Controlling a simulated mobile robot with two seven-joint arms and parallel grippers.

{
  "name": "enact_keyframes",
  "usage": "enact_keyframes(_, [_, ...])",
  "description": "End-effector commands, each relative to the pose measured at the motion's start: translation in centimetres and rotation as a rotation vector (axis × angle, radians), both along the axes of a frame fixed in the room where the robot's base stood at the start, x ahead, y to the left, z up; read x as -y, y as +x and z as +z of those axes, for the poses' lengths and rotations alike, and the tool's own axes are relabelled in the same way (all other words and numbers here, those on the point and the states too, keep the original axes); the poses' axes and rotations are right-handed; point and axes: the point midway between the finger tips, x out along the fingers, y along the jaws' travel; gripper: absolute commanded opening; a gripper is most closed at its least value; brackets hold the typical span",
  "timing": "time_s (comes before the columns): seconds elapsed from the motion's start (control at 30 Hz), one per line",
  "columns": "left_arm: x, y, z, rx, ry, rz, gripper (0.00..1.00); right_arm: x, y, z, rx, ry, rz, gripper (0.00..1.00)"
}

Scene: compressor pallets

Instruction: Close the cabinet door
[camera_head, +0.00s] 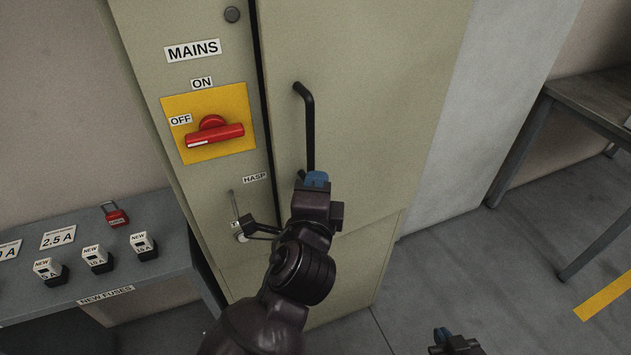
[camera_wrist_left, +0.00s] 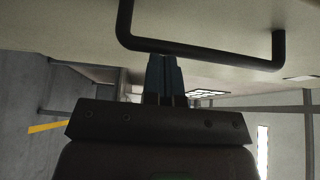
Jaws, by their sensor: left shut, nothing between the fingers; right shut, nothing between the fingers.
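The cabinet door (camera_head: 370,110) is a tall beige panel, almost flush with the cabinet front (camera_head: 185,20). A dark narrow gap runs down its left edge; I cannot tell if it is fully closed. Its black bar handle (camera_head: 308,125) also spans the top of the left wrist view (camera_wrist_left: 205,49). My left gripper (camera_head: 317,180) is shut and empty at the handle's lower end, its blue fingertips (camera_wrist_left: 164,72) close to the bar. Contact is unclear. My right gripper (camera_head: 443,338) is shut and empty, low at the bottom edge, away from the door.
A red switch handle (camera_head: 214,134) sits on a yellow plate left of the door. A small hasp (camera_head: 240,228) is below it. A grey shelf (camera_head: 165,275) with fuses and a red padlock (camera_head: 116,215) stands left. A table (camera_head: 590,100) is at right; floor between is clear.

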Motion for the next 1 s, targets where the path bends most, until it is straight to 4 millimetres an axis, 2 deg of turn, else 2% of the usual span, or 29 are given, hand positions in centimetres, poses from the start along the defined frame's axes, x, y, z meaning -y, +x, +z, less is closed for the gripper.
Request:
enact_keyframes(0.23, [-0.3, 0.5, 0.1, 0.002, 0.003, 0.000, 0.00, 0.0, 0.1, 0.4, 0.003, -0.001, 0.000, 0.00])
enact_keyframes(0.53, [-2.5, 4.1, 0.3, 0.002, 0.002, 0.001, 0.00, 0.0, 0.6, 2.4, 0.019, -0.002, 0.002, 0.00])
enact_keyframes(1.0, [-2.8, 4.3, 0.3, 0.006, 0.003, 0.006, 0.00, 0.1, 0.5, 2.3, 0.017, -0.003, 0.003, 0.00])
